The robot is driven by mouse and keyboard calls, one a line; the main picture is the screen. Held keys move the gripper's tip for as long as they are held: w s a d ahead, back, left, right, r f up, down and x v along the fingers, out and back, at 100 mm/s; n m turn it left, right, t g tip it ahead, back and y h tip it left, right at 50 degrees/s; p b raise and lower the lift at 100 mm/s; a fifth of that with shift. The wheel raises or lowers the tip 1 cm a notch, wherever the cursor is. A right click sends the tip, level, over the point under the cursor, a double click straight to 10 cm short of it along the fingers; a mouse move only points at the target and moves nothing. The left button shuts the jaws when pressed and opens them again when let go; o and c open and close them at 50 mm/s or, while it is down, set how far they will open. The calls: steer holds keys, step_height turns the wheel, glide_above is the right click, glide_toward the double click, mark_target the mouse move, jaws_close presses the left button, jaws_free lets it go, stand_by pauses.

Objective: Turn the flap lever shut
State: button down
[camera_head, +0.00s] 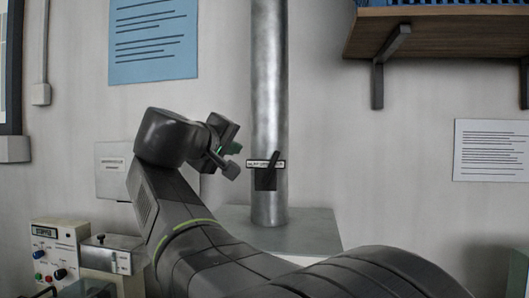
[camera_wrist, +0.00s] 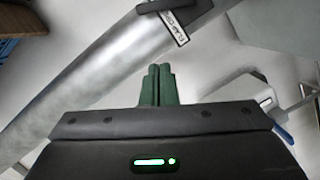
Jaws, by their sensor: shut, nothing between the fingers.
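The flap lever (camera_head: 271,166) is a dark handle on a small black plate on the front of the metal pipe (camera_head: 269,70), just by a white label (camera_head: 266,163). It stands nearly upright, tilted a little to the right at its top. In the wrist view, the dark lever part (camera_wrist: 158,6) is at the top edge beside the label (camera_wrist: 176,27), partly cut off. My gripper (camera_head: 235,149) is to the left of the lever, apart from it. Its green fingers (camera_wrist: 158,70) are together and hold nothing.
The pipe stands on a grey box top (camera_head: 300,232). A wooden shelf (camera_head: 440,30) on brackets juts out at the upper right. A control box (camera_head: 58,250) with knobs and another small box (camera_head: 112,258) are at the lower left. Paper sheets hang on the wall.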

steer(key=p, duration=0.2)
glide_above(271, 167)
steer(key=a, duration=0.5)
steer(key=shift+s+f+n, duration=0.2)
steer(key=shift+n, duration=0.2)
steer(key=shift+s+d+f, duration=0.2)
steer(key=shift+d+f, duration=0.1)
steer(key=shift+d, duration=0.25)
steer(key=shift+s+d+f, duration=0.2)
steer(key=shift+d+f, duration=0.05)
steer(key=shift+d, duration=0.25)
steer(key=shift+s+d, duration=0.2)
steer(key=shift+d, duration=0.05)
steer(key=shift+w+d+f, duration=0.15)
steer(key=shift+d+f, duration=0.05)
steer(key=shift+f, duration=0.05)
